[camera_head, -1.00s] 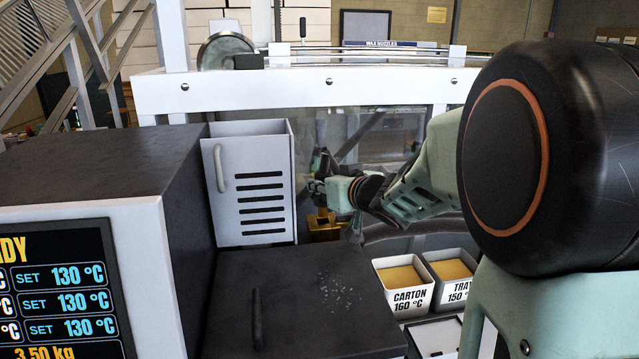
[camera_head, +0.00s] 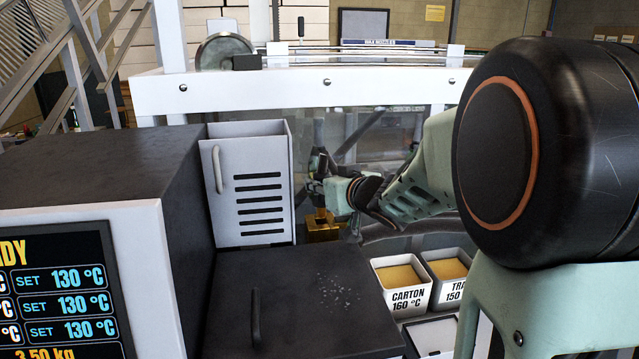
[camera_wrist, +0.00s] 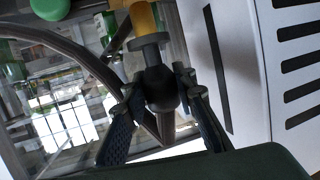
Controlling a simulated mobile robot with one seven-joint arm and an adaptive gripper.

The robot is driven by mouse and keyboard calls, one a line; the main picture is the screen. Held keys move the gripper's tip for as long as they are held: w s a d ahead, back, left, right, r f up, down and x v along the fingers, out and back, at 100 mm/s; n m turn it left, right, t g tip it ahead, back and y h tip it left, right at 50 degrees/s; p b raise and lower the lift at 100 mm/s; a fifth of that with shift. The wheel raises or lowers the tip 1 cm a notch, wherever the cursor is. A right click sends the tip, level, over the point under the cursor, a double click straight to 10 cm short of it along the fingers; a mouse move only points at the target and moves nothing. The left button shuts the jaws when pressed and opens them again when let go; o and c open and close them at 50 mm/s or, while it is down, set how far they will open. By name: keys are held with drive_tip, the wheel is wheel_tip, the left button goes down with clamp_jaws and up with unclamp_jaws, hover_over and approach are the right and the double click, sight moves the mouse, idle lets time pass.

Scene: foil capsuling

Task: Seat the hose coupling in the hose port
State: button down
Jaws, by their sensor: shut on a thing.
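My gripper (camera_head: 320,182) is beyond the grey slotted cabinet, above a gold-brown block (camera_head: 322,230). In the wrist view, my gripper (camera_wrist: 160,88) is shut on a dark rounded piece with a grey flange, which I take as the hose coupling (camera_wrist: 160,86). A yellow-gold cylinder (camera_wrist: 145,18) lies in line beyond the flange. I cannot tell whether it touches the coupling or belongs to it. In the head view a short gold stem shows between my gripper and the block. The port opening is not clearly visible, so I cannot tell how the coupling meets it.
The grey slotted cabinet (camera_head: 245,190) stands close left of my gripper; its slotted panel also shows in the wrist view (camera_wrist: 292,80). A dark lid with a handle (camera_head: 300,300) is in front. Carton (camera_head: 404,297) and tray bins stand right. A white frame rail (camera_head: 390,92) crosses behind.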

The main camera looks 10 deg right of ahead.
sight(321, 200)
drive_tip(key=shift+f+b, duration=1.85)
drive_tip(key=shift+f, duration=0.55)
drive_tip(key=c, duration=1.5)
unclamp_jaws()
drive_tip(key=v, duration=0.7)
drive_tip(key=shift+s, duration=0.25)
drive_tip(key=shift+d+r, duration=0.1)
